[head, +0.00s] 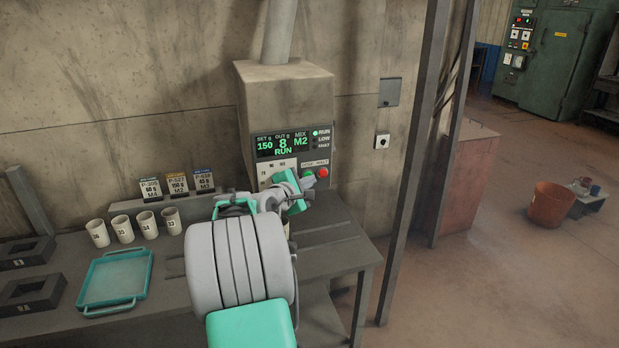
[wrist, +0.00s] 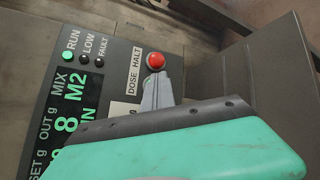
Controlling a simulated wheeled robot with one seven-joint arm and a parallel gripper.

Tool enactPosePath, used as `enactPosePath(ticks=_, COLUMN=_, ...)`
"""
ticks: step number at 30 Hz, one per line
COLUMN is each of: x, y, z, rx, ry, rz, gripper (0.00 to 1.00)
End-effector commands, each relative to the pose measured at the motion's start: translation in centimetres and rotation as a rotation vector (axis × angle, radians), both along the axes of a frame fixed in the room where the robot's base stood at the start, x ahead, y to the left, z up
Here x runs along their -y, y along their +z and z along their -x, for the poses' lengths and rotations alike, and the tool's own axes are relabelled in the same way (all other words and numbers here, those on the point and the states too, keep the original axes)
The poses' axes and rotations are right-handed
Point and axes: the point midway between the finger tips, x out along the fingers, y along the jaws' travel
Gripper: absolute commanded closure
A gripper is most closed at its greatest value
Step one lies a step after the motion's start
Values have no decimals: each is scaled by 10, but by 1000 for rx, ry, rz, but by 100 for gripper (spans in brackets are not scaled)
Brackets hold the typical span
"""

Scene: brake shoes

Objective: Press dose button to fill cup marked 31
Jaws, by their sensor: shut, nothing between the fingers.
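The dosing machine (head: 285,95) stands against the wall. Its display (head: 282,143) reads set 150 g, out 8 g, mix M2 and RUN, and the RUN lamp is green. My gripper (head: 308,180) is shut and empty, with its fingertips at the DOSE side of the panel, just left of the red HALT button (head: 323,172). In the wrist view the finger (wrist: 157,92) reaches the panel below the DOSE label, beside the red button (wrist: 155,61). No cup marked 31 is readable; my arm covers the area under the machine.
Several white cups (head: 123,229) numbered 33 to 36 stand on the bench left of my arm. Near them are a teal tray (head: 115,278), dark square holders (head: 30,293) and recipe cards (head: 177,184). A steel post (head: 408,170) rises right of the bench.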

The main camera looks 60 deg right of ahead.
Motion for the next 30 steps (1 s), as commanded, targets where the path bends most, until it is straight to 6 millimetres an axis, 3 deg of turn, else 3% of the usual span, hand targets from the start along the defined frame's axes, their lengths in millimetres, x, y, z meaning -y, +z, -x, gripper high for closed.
enactPosePath(ticks=23, x=-13, y=0, z=13, rx=1, ry=0, rz=0, gripper=100)
enactPosePath(ticks=30, x=-27, y=1, z=27, rx=0, ry=1, rz=1, gripper=100)
